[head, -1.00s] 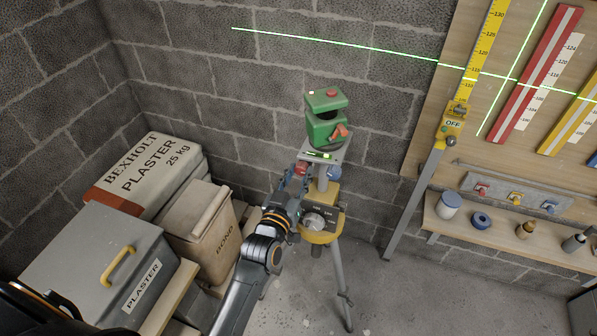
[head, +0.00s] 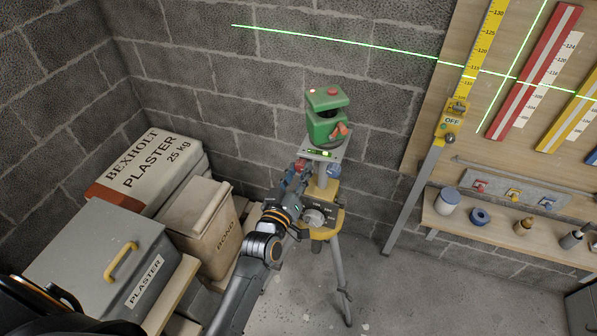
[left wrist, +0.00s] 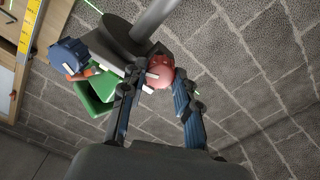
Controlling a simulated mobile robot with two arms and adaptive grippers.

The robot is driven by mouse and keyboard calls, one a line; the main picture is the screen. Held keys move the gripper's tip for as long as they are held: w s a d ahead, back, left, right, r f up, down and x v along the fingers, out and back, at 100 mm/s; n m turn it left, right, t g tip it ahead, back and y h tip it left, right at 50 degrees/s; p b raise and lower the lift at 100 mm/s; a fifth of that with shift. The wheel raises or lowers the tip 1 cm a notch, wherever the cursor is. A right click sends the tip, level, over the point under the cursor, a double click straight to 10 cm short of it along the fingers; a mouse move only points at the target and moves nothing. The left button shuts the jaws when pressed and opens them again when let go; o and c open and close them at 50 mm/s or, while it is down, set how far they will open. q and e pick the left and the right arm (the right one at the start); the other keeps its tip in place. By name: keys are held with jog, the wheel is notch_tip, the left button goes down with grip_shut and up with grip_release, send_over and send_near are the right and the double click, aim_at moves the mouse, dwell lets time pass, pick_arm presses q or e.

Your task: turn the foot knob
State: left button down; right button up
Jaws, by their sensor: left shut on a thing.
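A green laser level (head: 325,122) with a red button and an orange lever stands on a grey plate (head: 338,150) on a yellow-collared tripod (head: 329,193). Under the plate, a red foot knob (head: 301,166) is at the left and a blue knob (head: 334,171) at the right. My left gripper (head: 299,174) reaches up from below and is shut on the red knob. In the left wrist view the red knob (left wrist: 160,74) sits between the two fingertips (left wrist: 158,80). The blue knob (left wrist: 69,53) is apart from them. My right gripper is not in view.
A plaster sack (head: 150,170), a bond bag (head: 205,228) and a grey plaster box (head: 95,260) crowd the left. A yellow staff with an OFF receiver (head: 452,122) leans at the right, beside a shelf (head: 440,222) with small items. A block wall is close behind.

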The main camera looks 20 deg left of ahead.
pick_arm(q)
jog(key=c, duration=1)
grip_release()
jog(key=s, duration=1.2)
jog(key=shift+a, duration=0.2)
jog(key=s+d+f+m+g+h+b, duration=0.15)
jog(key=s+f+g, duration=0.4)
jog(key=f, duration=1.25)
jog(key=s+d+f+m+g, duration=0.1)
jog(key=s+f+m+g, duration=0.45)
jog(key=f, duration=1.15)
jog(key=s+a+f+g, duration=0.2)
jog(key=s+f, duration=0.3)
jog(key=s, duration=0.3)
jog(key=s+a+f+g+y, duration=0.1)
jog(key=s+a+f+g, duration=0.1)
jog(key=s+f, duration=0.4)
jog(key=s+a+f+g+y+b, duration=0.1)
jog(key=s+a+f, duration=0.3)
jog(key=s, duration=0.8)
jog(key=shift+s+a+f+g, duration=0.15)
jog(key=shift+f+g, duration=0.1)
jog(key=shift+f, duration=0.3)
jog(key=shift+a+f+g, duration=0.1)
jog(key=shift+f+g, duration=0.15)
jog(key=shift+f, duration=0.25)
